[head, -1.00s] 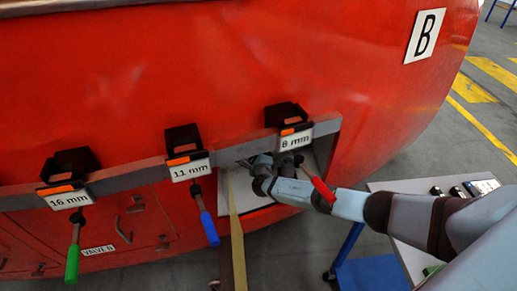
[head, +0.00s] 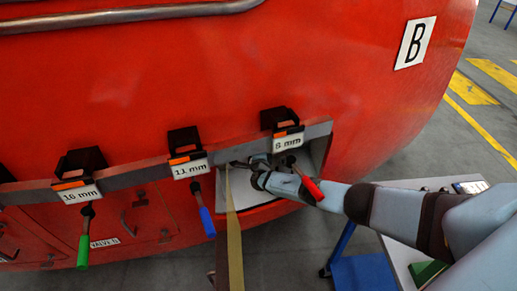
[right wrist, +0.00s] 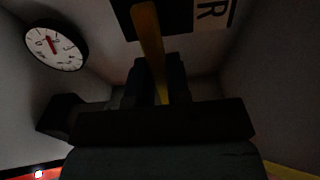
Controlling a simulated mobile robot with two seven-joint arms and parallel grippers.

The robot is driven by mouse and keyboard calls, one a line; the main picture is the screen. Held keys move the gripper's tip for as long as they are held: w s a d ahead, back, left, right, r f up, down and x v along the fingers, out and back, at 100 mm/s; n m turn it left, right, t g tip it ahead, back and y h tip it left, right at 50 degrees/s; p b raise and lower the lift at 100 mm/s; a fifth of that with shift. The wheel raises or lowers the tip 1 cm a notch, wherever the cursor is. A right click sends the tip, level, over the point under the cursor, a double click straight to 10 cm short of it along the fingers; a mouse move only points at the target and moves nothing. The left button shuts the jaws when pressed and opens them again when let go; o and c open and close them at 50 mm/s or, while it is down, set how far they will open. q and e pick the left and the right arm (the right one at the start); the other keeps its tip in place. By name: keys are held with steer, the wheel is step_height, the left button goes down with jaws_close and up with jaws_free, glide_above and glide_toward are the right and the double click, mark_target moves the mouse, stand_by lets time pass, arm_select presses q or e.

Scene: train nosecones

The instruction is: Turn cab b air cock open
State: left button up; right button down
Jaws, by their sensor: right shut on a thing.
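In the right wrist view a yellow lever (right wrist: 150,38), which I take for the air cock handle, runs down from the top between my dark finger pads. My right gripper (right wrist: 155,78) is shut on it inside a dim recess. A round white gauge (right wrist: 55,45) with a red needle is at the left, and a partly cut-off letter plate (right wrist: 212,12) at the top right. In the head view my right gripper (head: 240,163) reaches into the opening of the red cab marked B (head: 415,42); the lever is not clear there. My left gripper is out of view.
A grey bar (head: 140,177) crosses above the opening with black holders labelled 16 mm, 11 mm and 8 mm. Green (head: 83,250), blue (head: 207,221) and red (head: 312,188) handled tools hang there. A yellowish strip (head: 233,225) hangs before the opening. A table (head: 400,262) stands at right.

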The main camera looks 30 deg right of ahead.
steer(key=c, duration=1.1)
jaws_free()
steer(key=p+v, duration=0.1)
steer(key=v, duration=0.6)
steer(key=shift+s+a, duration=0.1)
steer(key=shift+s, duration=0.15)
